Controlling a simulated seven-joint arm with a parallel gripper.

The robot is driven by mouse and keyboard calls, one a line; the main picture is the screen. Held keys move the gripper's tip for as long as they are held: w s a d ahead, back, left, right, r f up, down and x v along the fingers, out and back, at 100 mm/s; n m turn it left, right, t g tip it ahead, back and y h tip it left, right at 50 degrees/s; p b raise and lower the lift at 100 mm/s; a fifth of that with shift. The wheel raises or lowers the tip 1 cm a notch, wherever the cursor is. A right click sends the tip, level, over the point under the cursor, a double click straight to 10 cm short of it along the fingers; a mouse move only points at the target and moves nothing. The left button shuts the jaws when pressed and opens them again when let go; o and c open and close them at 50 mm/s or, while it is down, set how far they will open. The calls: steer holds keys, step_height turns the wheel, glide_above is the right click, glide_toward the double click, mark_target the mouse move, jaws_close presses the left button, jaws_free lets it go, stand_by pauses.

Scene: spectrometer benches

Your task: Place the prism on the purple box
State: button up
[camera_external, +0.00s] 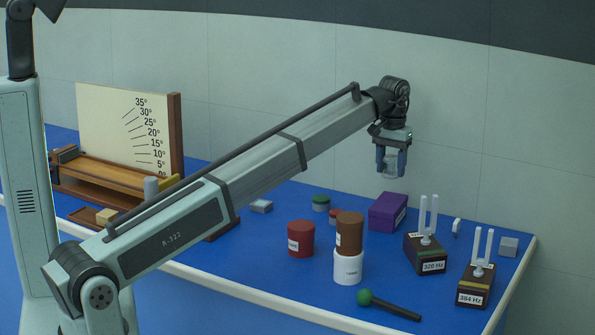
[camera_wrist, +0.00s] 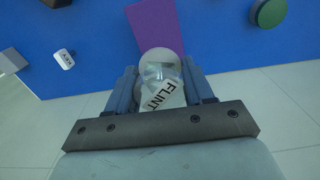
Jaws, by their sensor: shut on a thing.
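My gripper (camera_external: 391,160) is shut on a clear glass prism and holds it in the air above the table. In the wrist view the prism (camera_wrist: 160,72) shows between the two blue-grey fingers, with a white label reading "FLINT". The purple box (camera_external: 384,210) stands on the blue table, below the gripper in the external view. It also shows in the wrist view (camera_wrist: 163,24), beyond the prism, which covers part of it. The prism is apart from the box.
Two tuning forks on wooden boxes, 320 Hz (camera_external: 425,252) and 384 Hz (camera_external: 476,285), stand right of the purple box. A red container (camera_external: 301,239), a brown one (camera_external: 349,233) on a white one (camera_external: 348,266), and a green-headed mallet (camera_external: 388,305) are nearer. A wall rises behind.

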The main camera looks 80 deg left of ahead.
mark_target(392, 157)
steer(key=shift+f, duration=3.6)
steer(key=shift+f, duration=0.1)
steer(key=o, duration=1.1)
step_height(392, 157, up, 12)
steer(key=shift+r, duration=0.15)
